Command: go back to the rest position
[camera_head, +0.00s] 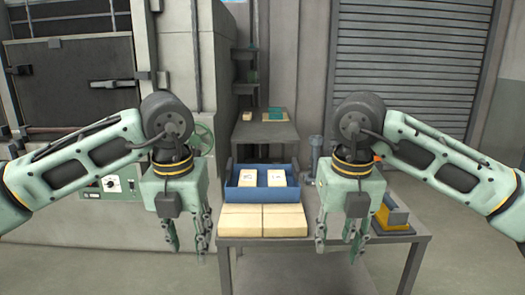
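My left gripper (187,243) hangs fingers-down in front of the grey table's left edge, its fingers apart with nothing between them. My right gripper (338,246) hangs fingers-down in front of the table's right half, its fingers also apart and empty. Both arms come in from the sides at similar height, and the two grippers are well separated. Neither gripper appears to hold anything.
A grey table (300,240) carries cream blocks (240,222) and a blue tray (262,168) with two pale blocks inside. A blue and yellow item (392,218) stands at the right. A furnace-like cabinet (75,85) stands at the left, and a roller shutter (410,60) behind.

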